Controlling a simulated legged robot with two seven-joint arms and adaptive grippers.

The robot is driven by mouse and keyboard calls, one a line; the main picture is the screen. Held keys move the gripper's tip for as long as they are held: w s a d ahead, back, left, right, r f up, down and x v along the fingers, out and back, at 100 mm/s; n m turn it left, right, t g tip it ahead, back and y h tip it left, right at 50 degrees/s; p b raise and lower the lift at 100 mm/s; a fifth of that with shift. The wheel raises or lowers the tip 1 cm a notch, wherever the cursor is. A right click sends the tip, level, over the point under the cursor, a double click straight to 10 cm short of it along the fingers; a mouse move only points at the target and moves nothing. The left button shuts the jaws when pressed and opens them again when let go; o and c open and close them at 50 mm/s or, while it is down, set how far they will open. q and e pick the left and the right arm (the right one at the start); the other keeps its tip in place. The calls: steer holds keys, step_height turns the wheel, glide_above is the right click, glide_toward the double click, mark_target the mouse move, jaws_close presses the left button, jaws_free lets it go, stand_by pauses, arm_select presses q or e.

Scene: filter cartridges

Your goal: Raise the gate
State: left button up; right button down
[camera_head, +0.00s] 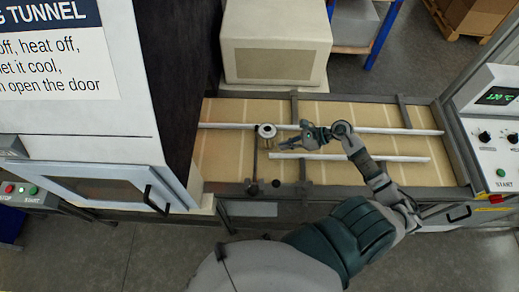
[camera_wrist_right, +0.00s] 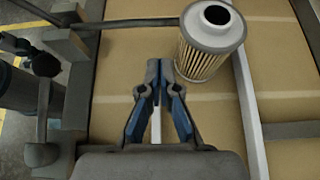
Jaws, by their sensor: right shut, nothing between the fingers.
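A dark thin bar, which looks like the gate (camera_head: 255,161), lies across the conveyor near the tunnel mouth; it also shows in the right wrist view (camera_wrist_right: 140,22). A filter cartridge (camera_head: 266,131) with pleated tan sides and a pale ring top stands upright against or very close to the bar; it also shows in the right wrist view (camera_wrist_right: 208,45). My right gripper (camera_head: 284,143) is over the belt, just right of the cartridge. In the right wrist view its fingertips (camera_wrist_right: 160,66) are together and empty, beside the cartridge. My left gripper is out of view.
Pale guide rails (camera_head: 350,157) run along the tan belt (camera_head: 225,165). Dark knobs (camera_head: 253,189) stand at the conveyor's near edge by the bar. The tunnel housing (camera_head: 180,60) is at left, a control panel (camera_head: 494,140) at right. The belt's right part is clear.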

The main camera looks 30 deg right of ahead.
mark_target(255, 155)
steer(key=shift+d, duration=0.15)
steer(key=shift+w+f, duration=0.2)
steer(key=p+x, duration=0.2)
steer(key=x, duration=0.8)
steer(key=shift+s+r, duration=0.15)
steer(key=shift+r, duration=0.1)
